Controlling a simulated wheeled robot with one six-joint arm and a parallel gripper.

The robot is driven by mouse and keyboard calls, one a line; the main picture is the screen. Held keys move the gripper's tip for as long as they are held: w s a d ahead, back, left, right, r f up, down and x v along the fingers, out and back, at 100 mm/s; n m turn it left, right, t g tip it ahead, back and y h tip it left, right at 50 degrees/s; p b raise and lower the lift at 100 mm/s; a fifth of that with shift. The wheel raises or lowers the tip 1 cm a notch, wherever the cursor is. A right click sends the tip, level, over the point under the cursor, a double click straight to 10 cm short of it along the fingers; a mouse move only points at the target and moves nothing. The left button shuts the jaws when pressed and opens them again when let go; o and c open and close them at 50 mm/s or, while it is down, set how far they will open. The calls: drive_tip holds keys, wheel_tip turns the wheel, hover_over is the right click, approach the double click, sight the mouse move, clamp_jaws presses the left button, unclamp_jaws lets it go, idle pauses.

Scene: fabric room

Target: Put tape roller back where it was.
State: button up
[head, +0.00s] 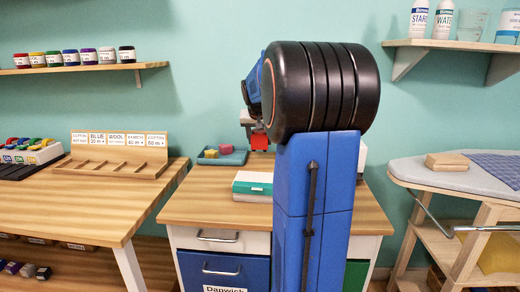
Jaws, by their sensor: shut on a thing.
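My blue and black arm rises through the middle of the head view and hides much of the desk behind it. My gripper (257,127) shows only in small part, just left of the big black joint. It is shut on a small red thing, which I take to be the tape roller (260,142). The tape roller appears in front of the back of the wooden desk (215,208). Its height above the desk is hard to tell.
A blue-grey tray (222,157) with pink and yellow blocks and a green-and-white box (252,184) are on the desk. A wooden rack with labels (112,165) stands on the left table. An ironing board (440,178) with a wooden block is at right. Shelves hang above both sides.

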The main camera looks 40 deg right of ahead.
sight(260, 146)
drive_tip(key=shift+f, duration=1.9)
drive_tip(key=shift+f, duration=0.15)
drive_tip(key=o, duration=0.9)
drive_tip(key=shift+s+a+r, duration=0.1)
drive_tip(key=shift+a+r, duration=0.05)
drive_tip(key=shift+r, duration=0.3)
drive_tip(key=v, duration=1.1)
drive_tip(key=shift+s+a+r, duration=0.1)
